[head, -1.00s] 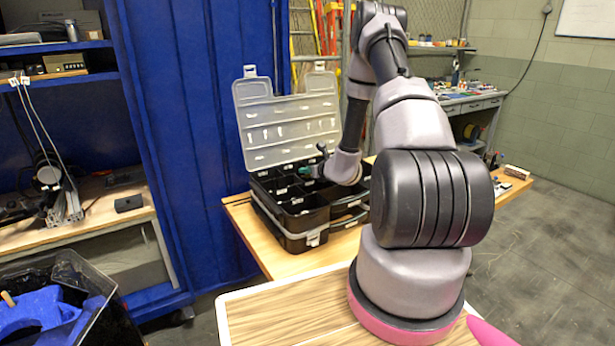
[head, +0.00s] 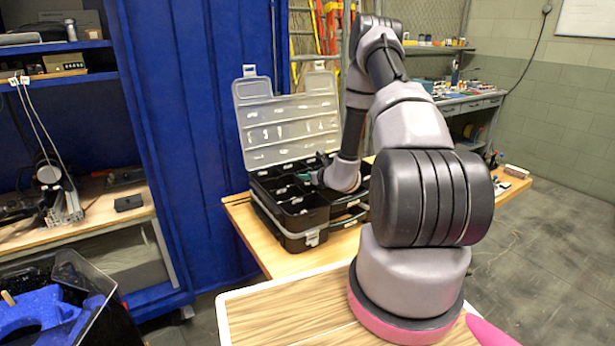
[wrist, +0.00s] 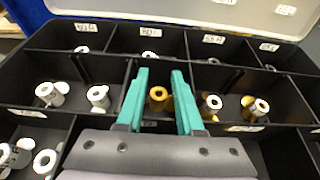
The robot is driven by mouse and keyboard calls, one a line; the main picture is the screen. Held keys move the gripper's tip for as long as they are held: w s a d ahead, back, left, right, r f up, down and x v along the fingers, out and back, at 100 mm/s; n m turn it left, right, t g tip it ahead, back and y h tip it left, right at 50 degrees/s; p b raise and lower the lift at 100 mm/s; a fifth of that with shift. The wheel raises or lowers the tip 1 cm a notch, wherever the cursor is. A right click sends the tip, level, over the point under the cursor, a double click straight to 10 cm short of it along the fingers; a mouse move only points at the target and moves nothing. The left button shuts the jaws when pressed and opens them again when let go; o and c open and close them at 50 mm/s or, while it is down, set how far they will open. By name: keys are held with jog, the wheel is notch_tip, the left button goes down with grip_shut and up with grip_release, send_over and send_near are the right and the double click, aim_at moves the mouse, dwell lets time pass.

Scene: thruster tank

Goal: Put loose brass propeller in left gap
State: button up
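A brass-coloured propeller hub (wrist: 158,97) stands between the two teal fingers of my gripper (wrist: 160,76), over a middle compartment of a black organiser case (wrist: 95,62). An orange-brass strip shows along the right finger. I cannot tell whether the fingers press on the hub or only straddle it. Right of the fingers are two more brass-toned hubs (wrist: 211,103). Left of them are two white hubs (wrist: 98,96). In the head view, my gripper (head: 304,177) is low over the open case (head: 290,240), its tips partly hidden. I cannot make out which space is the left gap.
Compartment walls stand close around the fingers. More white parts lie in the front left compartment (wrist: 45,160). The case's clear lid (head: 290,130) stands open behind. The case sits on a wooden table (head: 245,212) beside a blue cabinet (head: 215,120).

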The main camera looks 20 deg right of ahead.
jog(key=shift+s+f, duration=0.25)
jog(key=shift+f, duration=0.15)
jog(key=shift+r, duration=0.1)
jog(key=shift+w+r, duration=0.1)
jog(key=shift+r, duration=0.25)
jog(key=r+v, duration=0.1)
jog(key=v, duration=1.1)
jog(key=a+r+n+g+y, duration=0.2)
jog(key=a+r+n+y, duration=0.45)
jog(key=a+r, duration=0.6)
jog(key=s+a+r+n+g+y, duration=0.1)
jog(key=s+a+r+n+g, duration=0.1)
jog(key=s+a+r+n, duration=0.3)
jog(key=s+a+r+n+g+y, duration=0.2)
jog(key=s+r+n+g, duration=0.15)
jog(key=r, duration=0.25)
jog(key=s+a+r+n+g+h, duration=0.1)
jog(key=s+r+n+h, duration=0.15)
jog(key=s+n, duration=0.3)
jog(key=s+r+n+g+h, duration=0.2)
jog(key=s+r+n, duration=0.2)
jog(key=s, duration=0.2)
jog(key=s+d+r+n+t+h, duration=0.4)
jog(key=s+d+r+n+h, duration=0.1)
jog(key=s+d+r, duration=0.1)
jog(key=shift+s+d+r+h, duration=0.3)
jog(key=shift+s+d+r, duration=0.15)
jog(key=shift+s, duration=0.2)
